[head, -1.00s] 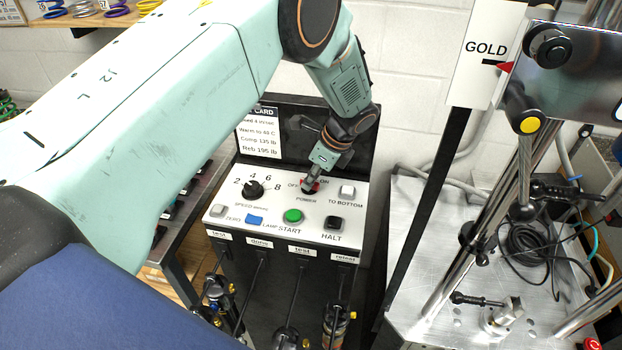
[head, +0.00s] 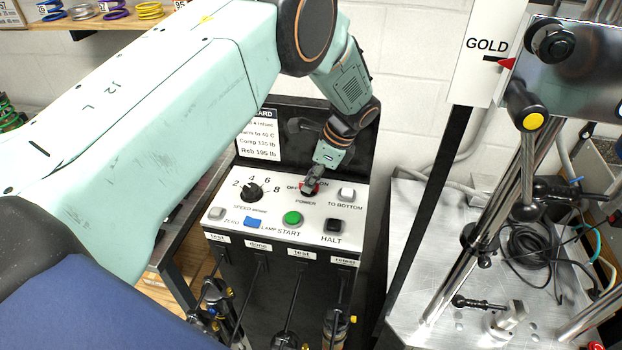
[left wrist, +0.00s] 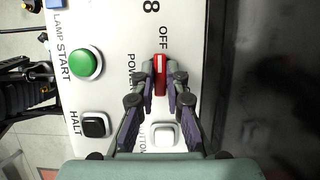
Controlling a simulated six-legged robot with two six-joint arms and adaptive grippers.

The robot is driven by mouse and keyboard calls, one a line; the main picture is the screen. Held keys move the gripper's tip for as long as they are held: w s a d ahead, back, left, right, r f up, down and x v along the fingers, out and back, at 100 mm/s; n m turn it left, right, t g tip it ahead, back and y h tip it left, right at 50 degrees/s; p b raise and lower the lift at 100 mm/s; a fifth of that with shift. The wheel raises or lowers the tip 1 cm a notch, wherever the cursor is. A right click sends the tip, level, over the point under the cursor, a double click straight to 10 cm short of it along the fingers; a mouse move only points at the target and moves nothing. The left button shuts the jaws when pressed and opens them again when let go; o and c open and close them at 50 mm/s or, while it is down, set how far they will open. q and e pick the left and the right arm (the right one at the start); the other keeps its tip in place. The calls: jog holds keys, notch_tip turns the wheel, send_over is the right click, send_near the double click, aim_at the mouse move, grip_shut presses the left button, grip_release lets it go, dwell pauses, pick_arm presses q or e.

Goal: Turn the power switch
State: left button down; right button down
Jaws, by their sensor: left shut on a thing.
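The power switch is a red handle between the OFF and ON labels on the white control panel (head: 262,228). In the left wrist view the red power switch (left wrist: 160,66) shows between the fingertips, with OFF printed beside it. My left gripper (head: 311,187) reaches down onto the switch from above and is shut on it; it also shows in the left wrist view (left wrist: 161,82). The fingers cover part of the switch in the head view. My right gripper is not in view.
Close by are the black speed knob (head: 252,192), green START button (head: 292,218), black HALT button (head: 333,224), white TO BOTTOM button (head: 346,195) and blue lamp switch (head: 253,222). A metal test stand (head: 440,240) stands at right.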

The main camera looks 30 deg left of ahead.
pick_arm(q)
jog(key=c, duration=1.4)
grip_release()
jog(key=shift+r, duration=0.1)
jog(key=v, duration=1.2)
jog(key=shift+s, duration=0.1)
